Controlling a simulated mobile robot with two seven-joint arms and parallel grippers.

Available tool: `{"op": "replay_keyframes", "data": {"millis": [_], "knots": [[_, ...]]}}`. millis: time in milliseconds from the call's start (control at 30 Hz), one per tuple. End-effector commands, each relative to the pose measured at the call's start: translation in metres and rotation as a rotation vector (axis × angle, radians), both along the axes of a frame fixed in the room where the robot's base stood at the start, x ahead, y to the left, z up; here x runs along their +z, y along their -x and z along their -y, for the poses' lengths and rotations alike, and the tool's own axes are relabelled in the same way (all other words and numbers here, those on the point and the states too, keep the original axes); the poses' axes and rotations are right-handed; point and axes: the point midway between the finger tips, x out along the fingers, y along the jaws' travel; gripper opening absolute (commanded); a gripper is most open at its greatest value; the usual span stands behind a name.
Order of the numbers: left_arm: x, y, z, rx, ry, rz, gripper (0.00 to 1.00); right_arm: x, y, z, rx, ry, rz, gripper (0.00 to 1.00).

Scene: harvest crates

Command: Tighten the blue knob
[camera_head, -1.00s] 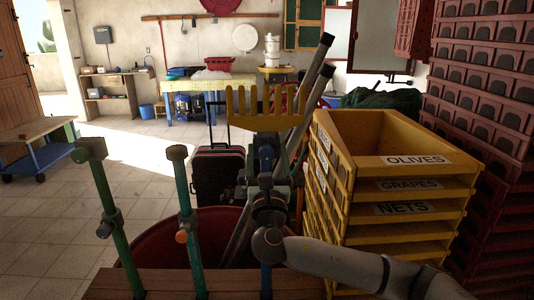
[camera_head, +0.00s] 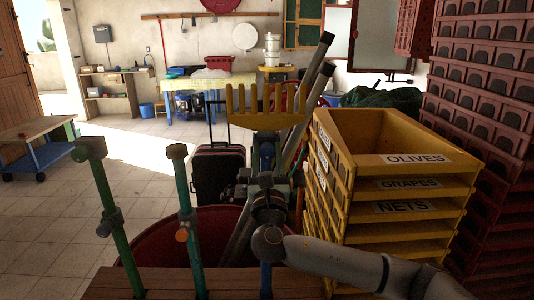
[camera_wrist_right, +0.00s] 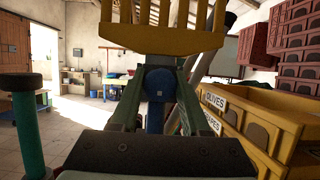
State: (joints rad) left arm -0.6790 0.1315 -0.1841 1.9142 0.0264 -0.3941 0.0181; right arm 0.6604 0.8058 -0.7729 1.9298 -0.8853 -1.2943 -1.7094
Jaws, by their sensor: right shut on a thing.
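A blue knob (camera_wrist_right: 156,84) sits on an upright blue post (camera_wrist_right: 154,118) in the right wrist view, below a yellow rake-like head (camera_wrist_right: 160,38). My right gripper (camera_wrist_right: 157,86) is shut on the blue knob, one finger on each side. In the head view my right gripper (camera_head: 266,172) and wrist hide the knob and most of the blue post (camera_head: 266,282). My left gripper is not in view.
A green post (camera_head: 112,215) and a teal post (camera_head: 189,225) with an orange knob (camera_head: 181,236) stand to the left on a wooden board (camera_head: 235,284). Stacked yellow crates (camera_head: 415,185) stand close on the right. A dark red tub (camera_head: 215,225) is behind the posts.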

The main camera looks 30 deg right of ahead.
Motion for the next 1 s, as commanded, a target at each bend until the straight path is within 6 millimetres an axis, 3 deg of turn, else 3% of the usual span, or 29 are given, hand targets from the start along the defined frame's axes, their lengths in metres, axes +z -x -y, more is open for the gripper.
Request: {"op": "replay_keyframes", "data": {"millis": [367,1000], "knots": [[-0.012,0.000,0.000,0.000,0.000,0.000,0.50,-0.003,0.000,-0.001,0.001,-0.133,0.078,0.00],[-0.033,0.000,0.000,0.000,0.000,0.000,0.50,-0.002,-0.001,-0.001,-0.001,-0.640,0.387,0.00]]}}
